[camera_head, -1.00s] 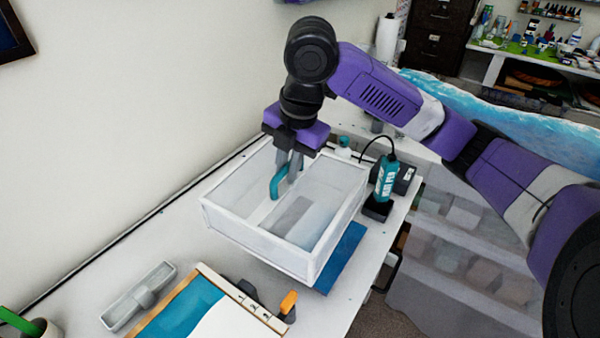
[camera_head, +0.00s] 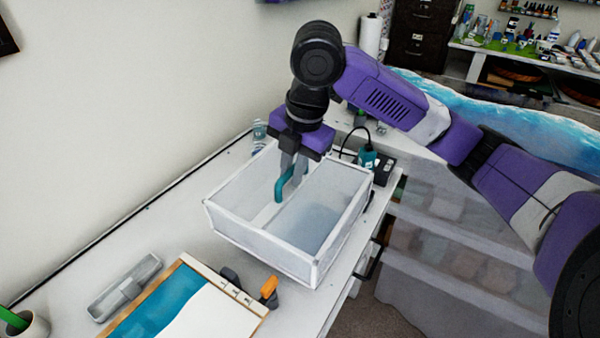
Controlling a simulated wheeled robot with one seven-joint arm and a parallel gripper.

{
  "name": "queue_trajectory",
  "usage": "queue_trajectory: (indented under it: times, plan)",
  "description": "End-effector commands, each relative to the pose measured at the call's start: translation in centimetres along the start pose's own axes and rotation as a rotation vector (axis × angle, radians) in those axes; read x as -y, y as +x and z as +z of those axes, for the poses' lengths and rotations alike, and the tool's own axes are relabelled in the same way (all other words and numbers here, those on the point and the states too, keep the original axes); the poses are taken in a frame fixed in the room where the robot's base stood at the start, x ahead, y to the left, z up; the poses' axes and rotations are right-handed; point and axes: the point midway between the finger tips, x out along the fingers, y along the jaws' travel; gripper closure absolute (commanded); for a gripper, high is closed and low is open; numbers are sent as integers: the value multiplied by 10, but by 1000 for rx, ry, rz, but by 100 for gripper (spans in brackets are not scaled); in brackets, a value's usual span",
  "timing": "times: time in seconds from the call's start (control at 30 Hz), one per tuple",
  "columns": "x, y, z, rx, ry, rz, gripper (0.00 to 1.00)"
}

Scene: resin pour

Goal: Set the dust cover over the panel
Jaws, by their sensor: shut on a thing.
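The dust cover (camera_head: 262,244) is a clear box with white edges and a teal handle (camera_head: 282,188) on top. My gripper (camera_head: 291,172) is shut on that handle, at the middle of the picture. The cover looks level; the gap under it cannot be judged well. The panel (camera_head: 165,303), teal and white with a wooden edge, lies on the bench at the bottom, left of and nearer than the cover. The cover is apart from it in the picture. The panel's near end is cut off by the frame.
A black clip and an orange clip (camera_head: 269,287) stand at the panel's right edge. A grey tray (camera_head: 125,287) lies to its left, a cup (camera_head: 32,326) further left. A teal heat tool (camera_head: 367,160) stands behind the cover. The wall runs along the bench's left.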

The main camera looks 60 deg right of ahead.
Motion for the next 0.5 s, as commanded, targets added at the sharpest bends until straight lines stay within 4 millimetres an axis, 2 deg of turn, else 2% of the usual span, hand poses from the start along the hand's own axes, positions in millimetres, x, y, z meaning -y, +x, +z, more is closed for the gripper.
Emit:
queue_trajectory:
  times: [0.5]
  plan:
    - [8,40,0,0,1,0,100]
